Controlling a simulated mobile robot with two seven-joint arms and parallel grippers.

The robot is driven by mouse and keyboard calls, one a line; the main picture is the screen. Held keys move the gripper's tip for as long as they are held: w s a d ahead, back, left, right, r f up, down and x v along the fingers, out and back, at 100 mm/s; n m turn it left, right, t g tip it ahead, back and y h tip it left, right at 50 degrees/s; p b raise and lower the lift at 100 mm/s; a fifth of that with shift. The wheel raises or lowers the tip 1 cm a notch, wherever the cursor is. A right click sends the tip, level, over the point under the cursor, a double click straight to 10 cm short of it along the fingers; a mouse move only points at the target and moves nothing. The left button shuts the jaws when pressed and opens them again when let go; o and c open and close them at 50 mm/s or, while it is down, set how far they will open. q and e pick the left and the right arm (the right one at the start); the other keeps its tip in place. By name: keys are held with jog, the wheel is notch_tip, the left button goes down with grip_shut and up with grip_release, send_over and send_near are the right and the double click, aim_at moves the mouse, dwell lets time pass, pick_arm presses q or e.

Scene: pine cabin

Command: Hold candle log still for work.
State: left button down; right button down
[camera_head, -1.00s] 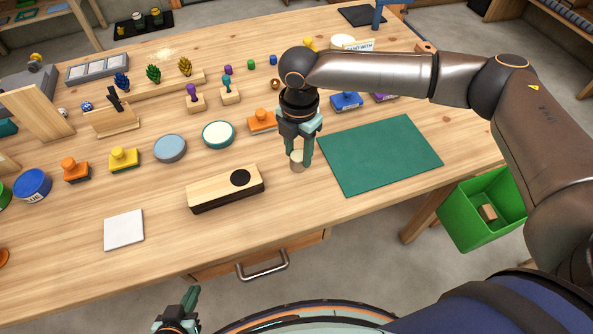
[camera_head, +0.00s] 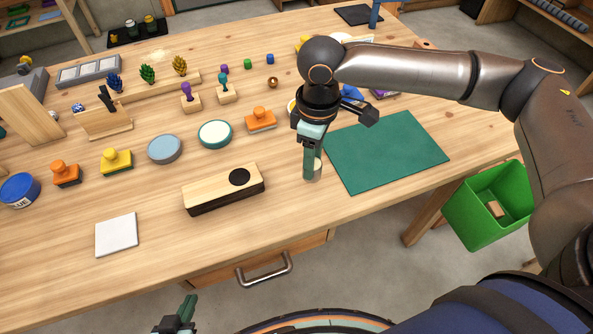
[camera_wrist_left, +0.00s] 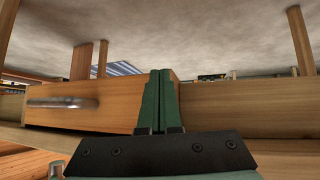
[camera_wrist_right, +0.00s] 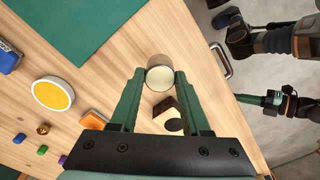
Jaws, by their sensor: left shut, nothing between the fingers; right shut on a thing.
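The candle log (camera_head: 222,190) is a pale wooden block with a dark underside and a round dark hole in its top near the right end. It lies on the workbench and is partly hidden behind the gripper in the right wrist view (camera_wrist_right: 172,112). My right gripper (camera_wrist_right: 162,77) is shut on a small cylinder with a cream top (camera_wrist_right: 159,76); in the head view the cylinder (camera_head: 317,173) is low over or on the bench, right of the log. My left gripper (camera_head: 186,308) is shut and empty, off the bench's front edge; its closed fingers show in the left wrist view (camera_wrist_left: 160,100).
A green mat (camera_head: 385,150) lies right of the right gripper. A white square (camera_head: 116,235) lies left of the log. Stamps, round lids and pegs stand behind. A drawer handle (camera_head: 264,270) juts from the front; a green bin (camera_head: 487,210) is at right.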

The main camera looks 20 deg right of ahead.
jog(key=s+m+b, duration=0.1)
jog(key=m, duration=0.2)
jog(key=s+f+m+b, duration=0.1)
jog(key=m+b, duration=0.1)
jog(key=m, duration=0.1)
jog(key=s+d+m+b, duration=0.1)
jog(key=m, duration=0.2)
jog(key=shift+f, duration=0.35)
jog(key=shift+s+f+m+b, duration=0.1)
jog(key=shift+m+b, duration=0.2)
jog(key=shift+b, duration=0.1)
